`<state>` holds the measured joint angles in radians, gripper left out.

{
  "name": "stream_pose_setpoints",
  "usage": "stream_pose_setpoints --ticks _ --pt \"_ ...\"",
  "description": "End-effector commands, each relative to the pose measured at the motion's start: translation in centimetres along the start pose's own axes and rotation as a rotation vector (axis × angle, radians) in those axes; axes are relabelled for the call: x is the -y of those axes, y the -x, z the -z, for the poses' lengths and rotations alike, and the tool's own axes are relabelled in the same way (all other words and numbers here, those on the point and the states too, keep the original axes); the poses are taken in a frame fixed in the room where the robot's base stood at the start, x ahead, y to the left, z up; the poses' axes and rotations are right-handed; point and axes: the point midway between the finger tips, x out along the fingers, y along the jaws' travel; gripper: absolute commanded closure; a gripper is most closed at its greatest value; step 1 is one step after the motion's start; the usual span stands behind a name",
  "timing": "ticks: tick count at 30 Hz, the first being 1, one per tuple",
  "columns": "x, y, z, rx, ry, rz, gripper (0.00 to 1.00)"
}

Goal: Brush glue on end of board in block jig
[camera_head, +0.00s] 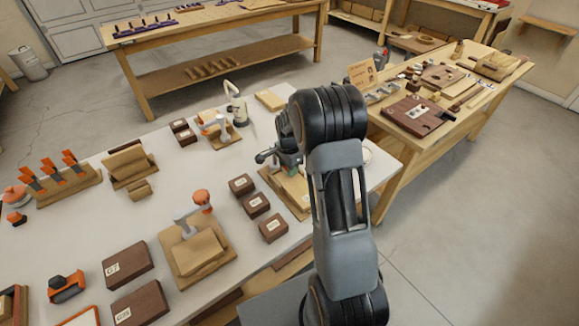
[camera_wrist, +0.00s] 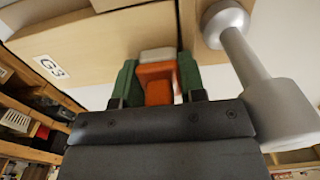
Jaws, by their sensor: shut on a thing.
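My gripper (camera_wrist: 158,76) has green pads shut on an orange piece (camera_wrist: 158,92) with a pale, blunt tip, which looks like the glue brush. In the wrist view the tip is close to a light wooden board (camera_wrist: 115,36) with a white G3 label. I cannot tell whether they touch. In the head view my gripper (camera_head: 286,160) is over a wooden jig (camera_head: 299,207) at the bench's right end. My arm hides much of this jig and the board in it.
A grey metal rod with a round knob (camera_wrist: 226,25) stands close to my gripper's right side in the wrist view. Brown labelled blocks (camera_head: 256,204) lie left of the jig. Another jig with an orange-knobbed clamp (camera_head: 202,198) stands further left. Another bench (camera_head: 408,140) stands at right.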

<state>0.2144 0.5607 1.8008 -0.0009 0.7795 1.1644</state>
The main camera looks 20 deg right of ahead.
Motion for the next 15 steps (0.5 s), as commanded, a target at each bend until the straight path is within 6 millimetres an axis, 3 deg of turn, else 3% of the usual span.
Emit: stream_pose_setpoints --ticks 15 --pt "0.0 0.1 -1.9 0.000 0.001 0.000 0.81"
